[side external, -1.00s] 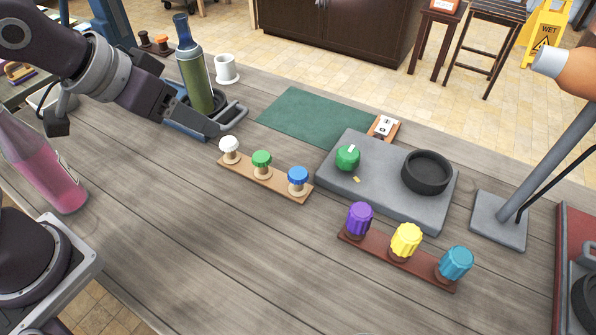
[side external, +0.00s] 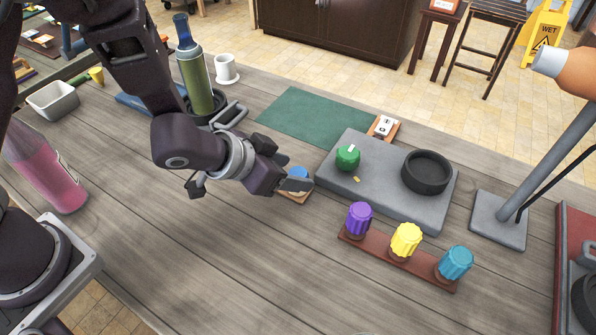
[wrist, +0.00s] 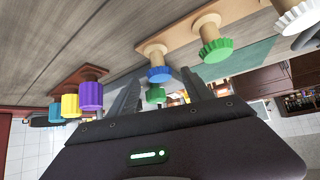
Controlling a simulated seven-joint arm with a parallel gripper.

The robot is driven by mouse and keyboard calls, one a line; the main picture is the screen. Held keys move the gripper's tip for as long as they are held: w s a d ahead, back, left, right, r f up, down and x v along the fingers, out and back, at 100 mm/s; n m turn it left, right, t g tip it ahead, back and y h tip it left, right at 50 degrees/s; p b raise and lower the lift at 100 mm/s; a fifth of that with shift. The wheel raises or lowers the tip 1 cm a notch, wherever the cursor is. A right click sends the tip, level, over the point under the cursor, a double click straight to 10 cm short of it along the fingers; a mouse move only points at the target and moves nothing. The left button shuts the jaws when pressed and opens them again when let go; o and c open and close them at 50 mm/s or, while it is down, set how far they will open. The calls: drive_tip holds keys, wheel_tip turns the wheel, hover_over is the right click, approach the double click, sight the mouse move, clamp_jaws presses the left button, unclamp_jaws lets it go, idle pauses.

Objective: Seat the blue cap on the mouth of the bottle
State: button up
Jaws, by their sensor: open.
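The blue cap (side external: 298,173) sits on a peg on a light wooden strip (side external: 296,197), partly covered by my gripper (side external: 290,178). In the wrist view the blue cap (wrist: 159,74) appears between the open fingertips of my gripper (wrist: 161,84). Nothing is held, and I cannot tell whether a finger touches the cap. A green bottle (side external: 196,80) with a dark neck stands upright in a dark holder (side external: 232,115) behind my arm. A pink bottle (side external: 48,170) stands at the left, its top hidden by my arm.
Green (wrist: 216,50) and white caps (wrist: 298,17) share the strip. Purple (side external: 359,218), yellow (side external: 406,240) and teal caps (side external: 455,263) stand in front. The front middle of the table is clear.

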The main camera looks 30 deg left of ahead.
clamp_jaws()
drive_tip(key=shift+r, duration=0.35)
wheel_tip(320, 180, up, 10)
drive_tip(key=w, duration=0.1)
drive_tip(key=w+a+r+n+y, duration=0.3)
drive_tip(key=w+a+r, duration=0.2)
drive_tip(key=a, duration=0.3)
drive_tip(key=w+a+r+n+y, duration=0.2)
drive_tip(key=w+a+r+n, duration=0.25)
drive_tip(key=a, duration=0.35)
drive_tip(key=s+a+r+n+g+y, duration=0.1)
drive_tip(key=a+r+n+y, duration=0.3)
drive_tip(key=a+r, duration=0.6)
drive_tip(key=s+a, duration=0.1)
drive_tip(key=a, duration=0.3)
drive_tip(key=shift+r, duration=0.15)
